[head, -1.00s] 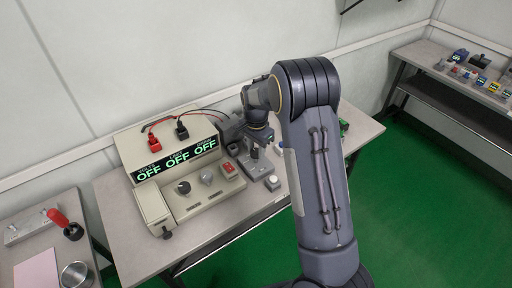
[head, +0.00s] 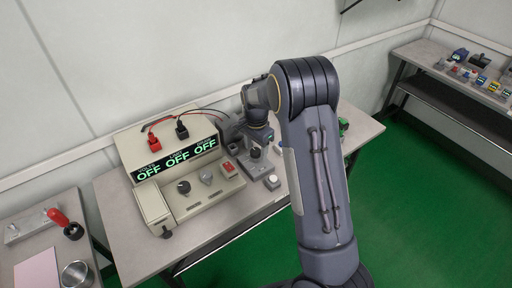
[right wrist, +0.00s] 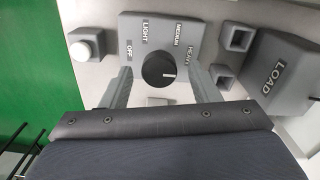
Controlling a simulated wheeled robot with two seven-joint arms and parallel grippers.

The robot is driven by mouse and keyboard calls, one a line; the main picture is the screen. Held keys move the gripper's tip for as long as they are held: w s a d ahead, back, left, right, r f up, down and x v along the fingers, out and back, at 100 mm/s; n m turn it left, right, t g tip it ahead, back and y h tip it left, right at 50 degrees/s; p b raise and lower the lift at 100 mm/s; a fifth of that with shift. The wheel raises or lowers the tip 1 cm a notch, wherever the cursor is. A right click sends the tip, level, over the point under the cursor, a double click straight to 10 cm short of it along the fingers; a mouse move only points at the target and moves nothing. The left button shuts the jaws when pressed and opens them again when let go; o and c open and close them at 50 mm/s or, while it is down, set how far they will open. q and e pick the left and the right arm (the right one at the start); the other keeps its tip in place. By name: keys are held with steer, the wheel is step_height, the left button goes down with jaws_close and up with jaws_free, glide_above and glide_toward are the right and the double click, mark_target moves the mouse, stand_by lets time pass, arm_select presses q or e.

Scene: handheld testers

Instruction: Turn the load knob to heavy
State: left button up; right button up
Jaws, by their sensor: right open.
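The load knob (right wrist: 158,70) is black and round, on a grey plate marked OFF, LIGHT, MEDIUM and HEAVY in the right wrist view. Its white mark points right, towards the HEAVY side. My right gripper (right wrist: 160,84) is open, with one finger on each side of the knob and gaps between. The grey load box (right wrist: 278,82) marked LOAD is at the right. In the head view, my right gripper (head: 258,140) is over the grey load unit (head: 256,168), and the knob shows small beneath it. My left gripper is out of view.
A beige tester (head: 160,205) with three OFF displays stands left of the load unit, with red and black plugs on top. A white button (right wrist: 84,48) and square grey sockets (right wrist: 236,38) flank the knob plate. A second bench (head: 430,55) is at the far right.

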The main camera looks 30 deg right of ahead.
mark_target(256, 150)
step_height(256, 150, up, 7)
steer(key=shift+r, duration=0.45)
stand_by(0.4)
steer(key=shift+s+r, duration=0.1)
steer(key=shift+s, duration=0.1)
steer(key=s+a+r+n+t+y, duration=0.25)
steer(key=s+r+n, duration=0.2)
steer(key=s, duration=0.45)
steer(key=s+a+r+n+t+y, duration=0.1)
steer(key=s+a+r+n, duration=0.2)
steer(key=s+r, duration=0.35)
steer(key=s+a+f+n+t, duration=0.1)
steer(key=s+a+f+n, duration=0.1)
steer(key=s, duration=0.4)
steer(key=s+a+f+n+t, duration=0.1)
steer(key=s+a+f+n, duration=0.1)
steer(key=s+a+n, duration=0.2)
steer(key=s, duration=0.3)
steer(key=shift+s+a, duration=0.15)
steer(key=shift+s, duration=0.1)
